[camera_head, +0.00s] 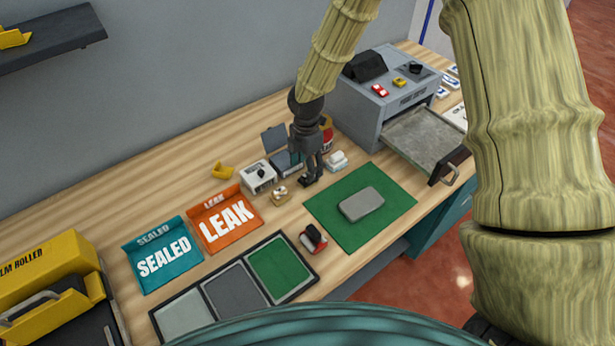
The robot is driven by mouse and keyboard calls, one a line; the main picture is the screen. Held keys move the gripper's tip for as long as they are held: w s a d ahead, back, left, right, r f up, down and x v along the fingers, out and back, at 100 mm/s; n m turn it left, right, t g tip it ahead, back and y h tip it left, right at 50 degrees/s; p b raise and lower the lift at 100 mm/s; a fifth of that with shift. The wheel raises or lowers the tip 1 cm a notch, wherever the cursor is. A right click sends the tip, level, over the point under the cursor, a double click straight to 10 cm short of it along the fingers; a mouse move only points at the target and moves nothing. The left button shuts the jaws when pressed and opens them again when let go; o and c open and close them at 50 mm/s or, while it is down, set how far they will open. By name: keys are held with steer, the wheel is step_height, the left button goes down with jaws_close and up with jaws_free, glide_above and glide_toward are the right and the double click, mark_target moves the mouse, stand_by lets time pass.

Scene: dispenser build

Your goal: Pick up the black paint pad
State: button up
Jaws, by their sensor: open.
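My gripper (311,181) is open and points down over the workbench, just behind the green mat, with nothing seen between its fingers. A small black and red object (313,238) lies left of the mat's near-left edge, in front of my gripper; it may be the black paint pad, but I cannot tell for sure. An open hinged case with a grey-blue lid (275,140) stands just behind and left of my gripper, partly hidden by it. A small white object (337,160) lies right of my gripper.
A green mat (325,205) bears a grey block (362,204). A grey machine (357,107) has its drawer (428,141) pulled out at right. A white box (259,176), orange LEAK pouch (225,220), teal SEALED pouch (163,257) and three-part tray (238,262) crowd the left.

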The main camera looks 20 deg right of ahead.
steer(key=shift+s+d+f, duration=0.1)
steer(key=shift+s+f, duration=0.15)
steer(key=shift+s, duration=0.05)
steer(key=shift+s+f+p, duration=0.2)
steer(key=shift+f+p, duration=0.5)
steer(key=shift+f, duration=0.85)
steer(key=shift+w+f, duration=0.1)
steer(key=shift+f, duration=0.1)
steer(key=shift+s+r, duration=0.15)
steer(key=shift+s, duration=0.1)
steer(key=shift+w, duration=0.15)
steer(key=c, duration=1)
